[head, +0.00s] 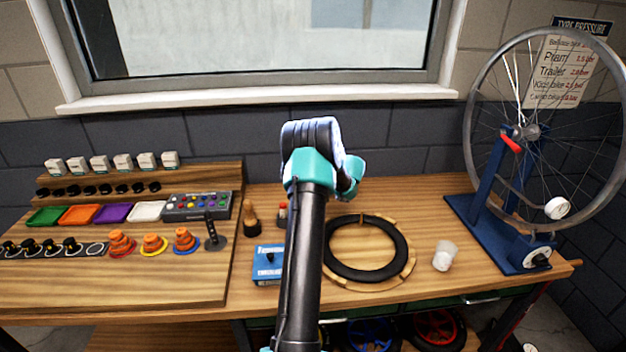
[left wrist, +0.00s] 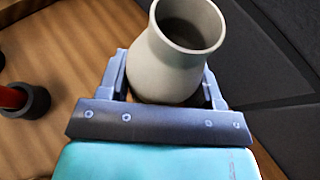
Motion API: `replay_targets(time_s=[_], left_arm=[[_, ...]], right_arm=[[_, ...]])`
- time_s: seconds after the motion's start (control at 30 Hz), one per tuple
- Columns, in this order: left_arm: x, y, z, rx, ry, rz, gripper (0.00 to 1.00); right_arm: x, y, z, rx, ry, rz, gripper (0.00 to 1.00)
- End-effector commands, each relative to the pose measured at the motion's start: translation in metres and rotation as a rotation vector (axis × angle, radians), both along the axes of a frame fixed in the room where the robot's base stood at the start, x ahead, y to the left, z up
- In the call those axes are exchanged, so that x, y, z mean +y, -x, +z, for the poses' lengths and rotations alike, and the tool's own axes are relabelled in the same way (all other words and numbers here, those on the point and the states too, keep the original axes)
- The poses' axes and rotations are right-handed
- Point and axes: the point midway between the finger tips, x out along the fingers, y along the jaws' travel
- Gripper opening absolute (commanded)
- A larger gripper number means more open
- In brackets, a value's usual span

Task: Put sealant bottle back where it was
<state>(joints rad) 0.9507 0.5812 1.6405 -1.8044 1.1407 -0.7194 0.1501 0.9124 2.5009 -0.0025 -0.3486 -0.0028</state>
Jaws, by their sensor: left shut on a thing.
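My left gripper (head: 313,140) is in the middle of the head view, over the back of the bench, with its arm rising from the bottom edge. In the left wrist view its dark jaws (left wrist: 165,88) are shut around a pale grey bottle (left wrist: 175,65), apparently the sealant bottle. The bottle has a rounded body, a narrower neck and a wide round mouth facing the camera. In the head view the gripper hides the bottle. I cannot tell whether its base touches the bench. My right gripper is not in view.
A red-and-black item (head: 282,212) and a brown bottle (head: 250,218) stand left of the arm, near a blue box (head: 267,262). A black tyre (head: 333,262) lies right of it, then a white cup (head: 444,256) and a wheel stand (head: 487,190).

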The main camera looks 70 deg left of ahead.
Motion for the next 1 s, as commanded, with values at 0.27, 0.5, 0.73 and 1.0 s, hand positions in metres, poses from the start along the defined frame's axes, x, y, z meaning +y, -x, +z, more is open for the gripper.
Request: replay_targets(time_s=[0.27, 0.5, 0.73, 1.0], left_arm=[[0.006, -0.002, 0.0, 0.0, 0.0, -0.001, 0.3], [0.006, -0.002, -0.008, 0.002, 0.001, -0.001, 0.3], [0.006, -0.003, -0.033, 0.001, 0.002, -0.002, 0.3], [0.006, -0.002, -0.035, 0.0, 0.0, -0.001, 0.3]], right_arm=[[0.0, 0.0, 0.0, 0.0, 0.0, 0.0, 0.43], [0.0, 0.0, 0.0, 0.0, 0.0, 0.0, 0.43], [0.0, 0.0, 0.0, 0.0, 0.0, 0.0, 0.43], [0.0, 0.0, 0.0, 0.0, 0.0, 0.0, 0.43]])
